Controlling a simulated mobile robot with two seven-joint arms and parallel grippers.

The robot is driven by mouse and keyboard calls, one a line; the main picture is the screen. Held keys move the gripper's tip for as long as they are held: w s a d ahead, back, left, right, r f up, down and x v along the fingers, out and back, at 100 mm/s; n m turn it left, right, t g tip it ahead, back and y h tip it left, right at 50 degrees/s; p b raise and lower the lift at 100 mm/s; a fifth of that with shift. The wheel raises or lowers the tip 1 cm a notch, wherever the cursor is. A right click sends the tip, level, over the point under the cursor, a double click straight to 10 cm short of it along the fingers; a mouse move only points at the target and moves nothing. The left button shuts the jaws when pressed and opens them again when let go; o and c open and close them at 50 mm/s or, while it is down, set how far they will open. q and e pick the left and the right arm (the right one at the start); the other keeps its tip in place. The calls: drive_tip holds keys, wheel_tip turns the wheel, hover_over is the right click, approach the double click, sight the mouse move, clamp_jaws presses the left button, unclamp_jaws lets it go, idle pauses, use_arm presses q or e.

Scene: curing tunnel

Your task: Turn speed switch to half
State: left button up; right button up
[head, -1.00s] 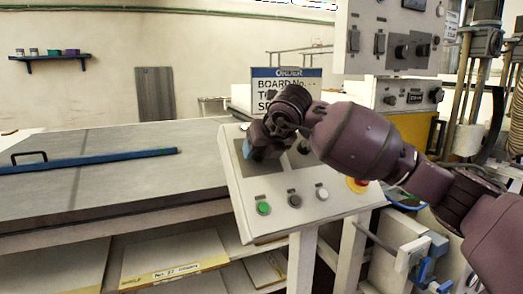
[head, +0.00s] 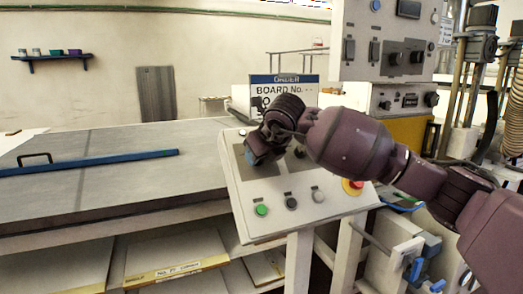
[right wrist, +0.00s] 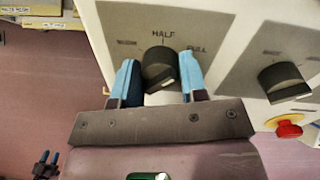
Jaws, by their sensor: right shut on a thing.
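The speed switch is a black knob (right wrist: 158,66) on the sloped white control panel (head: 334,203). In the right wrist view "HALF" is printed above it and "FULL" to its upper right; the label to its upper left is blurred. A pale mark shows on the knob's lower right edge, but I cannot tell its setting surely. My right gripper (right wrist: 160,62) is shut on the knob, one blue finger on each side. In the head view my right gripper (head: 262,150) is at the panel's upper left and hides the knob.
A second black knob (right wrist: 284,82) and a red stop button (right wrist: 289,130) are close on the right. Green (head: 262,209), black (head: 291,202) and white (head: 318,194) buttons line the panel's lower part. A grey table (head: 120,160) with a blue bar (head: 100,161) is left.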

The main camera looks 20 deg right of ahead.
drive_tip(key=n, duration=0.1)
drive_tip(key=n+p, duration=0.1)
drive_tip(key=shift+r+n, duration=0.35)
drive_tip(key=shift+n, duration=0.05)
drive_tip(key=n+p, duration=0.1)
drive_tip(key=n, duration=0.2)
drive_tip(key=shift+f+n+p, duration=0.15)
drive_tip(key=shift+n+p, duration=0.15)
use_arm(q)
drive_tip(key=r, duration=0.3)
drive_tip(key=shift+w+d+r+t, duration=0.15)
drive_tip(key=shift+w+r+t, duration=0.1)
drive_tip(key=shift+w+t, duration=0.1)
use_arm(e)
drive_tip(key=shift+n, duration=0.7)
use_arm(q)
drive_tip(key=shift+s+f, duration=0.1)
drive_tip(key=shift+s, duration=0.15)
use_arm(e)
drive_tip(key=shift+a+f, duration=0.1)
drive_tip(key=shift+f, duration=0.05)
drive_tip(key=o, duration=0.8)
use_arm(q)
drive_tip(key=shift+w, duration=0.45)
use_arm(e)
drive_tip(key=shift+o, duration=0.6)
use_arm(q)
drive_tip(key=shift+r, duration=0.2)
